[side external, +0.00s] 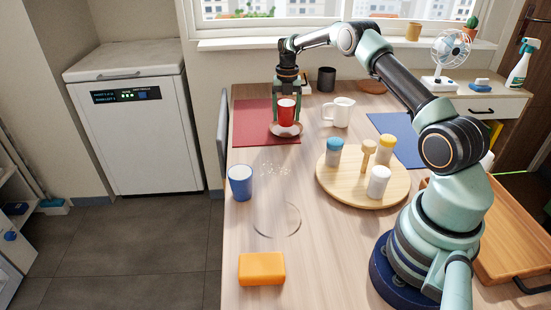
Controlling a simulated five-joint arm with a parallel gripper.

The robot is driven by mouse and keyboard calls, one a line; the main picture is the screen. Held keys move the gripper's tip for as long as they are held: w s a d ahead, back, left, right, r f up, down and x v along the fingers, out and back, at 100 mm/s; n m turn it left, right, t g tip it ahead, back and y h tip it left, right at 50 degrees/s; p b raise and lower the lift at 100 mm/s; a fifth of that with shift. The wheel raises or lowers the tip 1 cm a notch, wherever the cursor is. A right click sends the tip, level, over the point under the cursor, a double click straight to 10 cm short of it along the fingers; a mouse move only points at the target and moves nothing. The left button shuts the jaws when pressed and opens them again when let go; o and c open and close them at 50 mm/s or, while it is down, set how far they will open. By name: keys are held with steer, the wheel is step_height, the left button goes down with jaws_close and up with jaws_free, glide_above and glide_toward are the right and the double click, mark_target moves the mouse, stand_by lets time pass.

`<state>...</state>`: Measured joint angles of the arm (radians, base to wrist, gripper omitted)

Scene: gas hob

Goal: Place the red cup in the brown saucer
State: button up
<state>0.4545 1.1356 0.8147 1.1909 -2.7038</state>
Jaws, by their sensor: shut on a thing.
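The red cup (286,117) is upright between the fingers of my gripper (287,108), which is shut on it. A brown, saucer-like disc (373,87) lies at the back of the counter, right of the dark cup and partly behind my arm.
A white mug (340,112) stands right of my gripper, and a dark cup (327,78) behind it. A round wooden board (335,190) holds several jars. A blue cup (240,182), a clear round item (277,220) and an orange block (262,269) are nearer.

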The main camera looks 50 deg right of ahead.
steer(key=shift+f, duration=1.1)
steer(key=shift+f, duration=0.1)
steer(key=o, duration=1.4)
steer(key=s+a+r+m+t, duration=0.1)
steer(key=a+r+m, duration=0.2)
steer(key=r, duration=0.7)
steer(key=a+r+m, duration=0.2)
steer(key=a+r, duration=0.2)
steer(key=r, duration=0.6)
steer(key=s+a+r+m+t, duration=0.3)
steer(key=s+a+r+m, duration=0.4)
steer(key=s+a+m, duration=0.6)
steer(key=shift+s+a+f+m+t, duration=0.25)
steer(key=shift+s+a+f+m, duration=0.55)
steer(key=shift+s+m, duration=0.6)
steer(key=shift+s+a+f+m+t, duration=0.3)
steer(key=shift+s+a+f+m, duration=0.35)
steer(key=shift+s+a+m, duration=0.7)
steer(key=shift+s+a+f+m+t, duration=0.25)
steer(key=shift+s+a+f+m, duration=0.35)
steer(key=shift+s+m, duration=0.85)
